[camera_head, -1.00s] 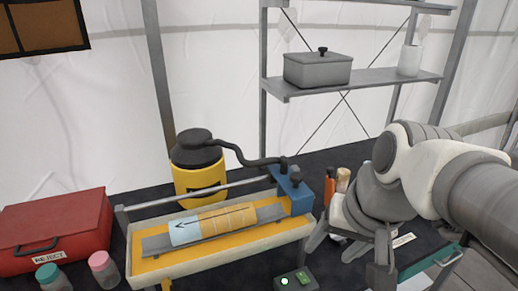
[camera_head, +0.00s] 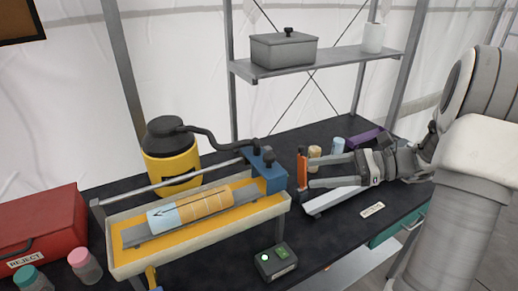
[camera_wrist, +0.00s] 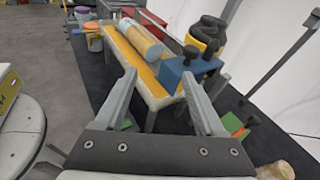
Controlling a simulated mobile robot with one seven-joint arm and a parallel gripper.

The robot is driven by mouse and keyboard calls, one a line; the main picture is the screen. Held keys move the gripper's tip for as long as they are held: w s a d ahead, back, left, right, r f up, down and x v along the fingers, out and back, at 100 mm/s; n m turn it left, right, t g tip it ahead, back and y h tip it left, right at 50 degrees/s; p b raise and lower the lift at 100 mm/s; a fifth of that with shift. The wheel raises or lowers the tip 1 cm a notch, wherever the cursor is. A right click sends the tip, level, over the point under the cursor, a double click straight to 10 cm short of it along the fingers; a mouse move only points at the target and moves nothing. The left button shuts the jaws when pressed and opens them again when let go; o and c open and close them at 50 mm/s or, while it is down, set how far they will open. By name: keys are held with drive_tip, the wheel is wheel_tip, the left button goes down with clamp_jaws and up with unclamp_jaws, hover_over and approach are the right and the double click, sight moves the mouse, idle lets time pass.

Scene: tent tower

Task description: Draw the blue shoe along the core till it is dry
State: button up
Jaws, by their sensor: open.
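The blue shoe (camera_head: 265,172) sits at the right end of a long tray (camera_head: 117,262), by a grey rail. A black hose runs from it to a yellow canister (camera_head: 170,160). The core (camera_head: 190,209) lies left of the shoe, pale blue with a black arrow at its left and tan at its right. My gripper (camera_head: 311,172) is open and empty, right of the shoe and apart from it, its fingers pointing left. In the wrist view, the shoe (camera_wrist: 183,76) shows just beyond the fingertips (camera_wrist: 160,72), with the core (camera_wrist: 143,40) farther off.
An orange item (camera_head: 302,168) stands close by my fingertips, with tan and pale blue cylinders behind. A control box (camera_head: 276,262) lies in front of the tray. A red REJECT box (camera_head: 40,225) and jars stand left. A shelf (camera_head: 320,65) hangs behind.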

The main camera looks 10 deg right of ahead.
sight(269, 156)
drive_tip(key=w+d+f+m+t+y, duration=0.1)
drive_tip(key=w+d+m+t, duration=0.15)
drive_tip(key=d, duration=0.25)
drive_tip(key=shift+m+t, duration=0.35)
drive_tip(key=shift+t, duration=0.1)
drive_tip(key=x, duration=0.5)
drive_tip(key=p+x, duration=0.1)
drive_tip(key=x, duration=0.5)
drive_tip(key=p+x, duration=0.1)
drive_tip(key=x, duration=0.4)
drive_tip(key=shift+s+a+r, duration=0.1)
drive_tip(key=shift+s+a, duration=0.05)
drive_tip(key=shift+a, duration=0.35)
clamp_jaws()
